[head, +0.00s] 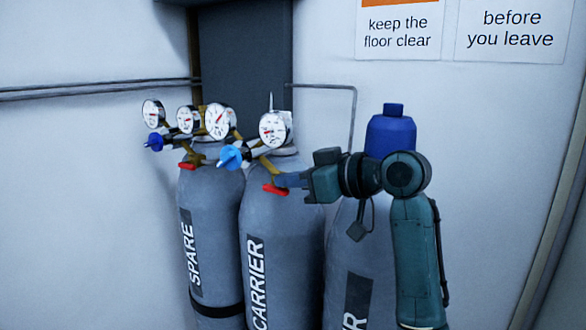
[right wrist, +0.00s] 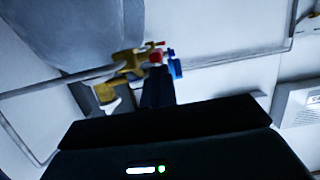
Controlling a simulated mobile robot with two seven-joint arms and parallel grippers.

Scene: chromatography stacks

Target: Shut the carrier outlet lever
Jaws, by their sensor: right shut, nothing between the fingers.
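The carrier cylinder (head: 268,225) is grey and stands between the spare cylinder (head: 212,215) and a third one at right. Its red outlet lever (head: 275,189) sits below the brass regulator, by the light blue knob (head: 231,158). My right gripper (head: 283,181) is shut and empty, with its tips right at the lever; I cannot tell whether they touch it. In the right wrist view, the shut fingers (right wrist: 157,88) point at a red part (right wrist: 155,57) beside brass fittings (right wrist: 129,65) and a blue part (right wrist: 174,68). My left gripper is out of view.
The spare's red lever (head: 188,164) and dark blue knob (head: 154,142) are close at left. Several gauges (head: 273,129) stand above the regulators. A blue-capped cylinder (head: 391,133) is behind my right arm. A thin pipe (head: 352,112) runs along the wall.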

